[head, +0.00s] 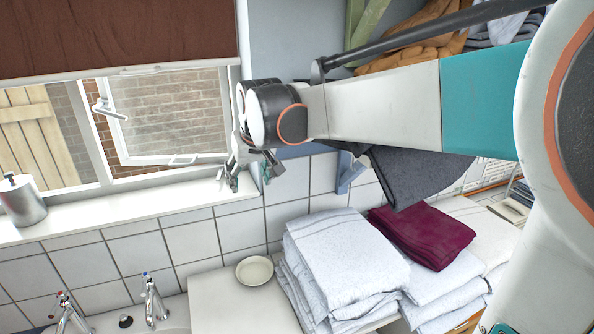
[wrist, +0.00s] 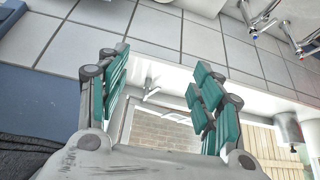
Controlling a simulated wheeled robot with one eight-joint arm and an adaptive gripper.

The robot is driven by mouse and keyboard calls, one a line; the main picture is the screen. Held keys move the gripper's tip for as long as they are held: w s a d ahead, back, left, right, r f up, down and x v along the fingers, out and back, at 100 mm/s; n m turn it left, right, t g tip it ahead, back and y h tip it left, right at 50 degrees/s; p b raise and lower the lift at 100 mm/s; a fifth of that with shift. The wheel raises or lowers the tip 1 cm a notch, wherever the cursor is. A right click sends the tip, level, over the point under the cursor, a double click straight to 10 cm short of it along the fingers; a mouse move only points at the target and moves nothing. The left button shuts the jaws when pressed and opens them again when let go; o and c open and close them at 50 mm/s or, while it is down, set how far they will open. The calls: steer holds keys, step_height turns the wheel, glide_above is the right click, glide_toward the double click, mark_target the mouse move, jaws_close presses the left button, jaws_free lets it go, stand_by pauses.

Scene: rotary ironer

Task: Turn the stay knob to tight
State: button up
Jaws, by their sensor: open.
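My gripper (head: 249,180) is open and empty in front of the window's right end, close to the sill. In the wrist view its teal finger pads (wrist: 117,80) stand wide apart. Between them a small white fitting (wrist: 150,88) shows at the sill edge; it looks like part of the window stay, but its knob and setting are too small to tell. Beyond it is a white handle-like piece (wrist: 178,117). In the head view a similar white piece (head: 184,159) sits at the bottom of the open window sash (head: 172,157). My gripper partly hides the frame corner there.
A metal dispenser (head: 22,202) stands on the sill's (head: 120,215) left end. Taps (head: 152,298) and a small bowl (head: 254,270) are below. Folded white towels (head: 340,262) and a maroon cloth (head: 428,235) lie right. A dark cloth (head: 410,175) hangs beneath my arm.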

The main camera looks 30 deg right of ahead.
steer(key=shift+s+f, duration=0.15)
steer(key=shift+s, duration=0.35)
steer(key=shift+s+f, duration=0.15)
steer(key=shift+s, duration=0.35)
steer(key=s+a+f+b, duration=0.3)
steer(key=s+f+b, duration=0.4)
steer(key=s+f, duration=0.4)
steer(key=s+a+f+n+t+b, duration=0.1)
steer(key=s+a+f+b, duration=0.2)
steer(key=s+f+b, duration=0.4)
steer(key=s+f, duration=0.4)
steer(key=s, duration=0.1)
steer(key=shift+s+a+y+b, duration=0.15)
steer(key=shift+y+b, duration=0.15)
steer(key=shift+b, duration=0.05)
steer(key=shift+f, duration=0.1)
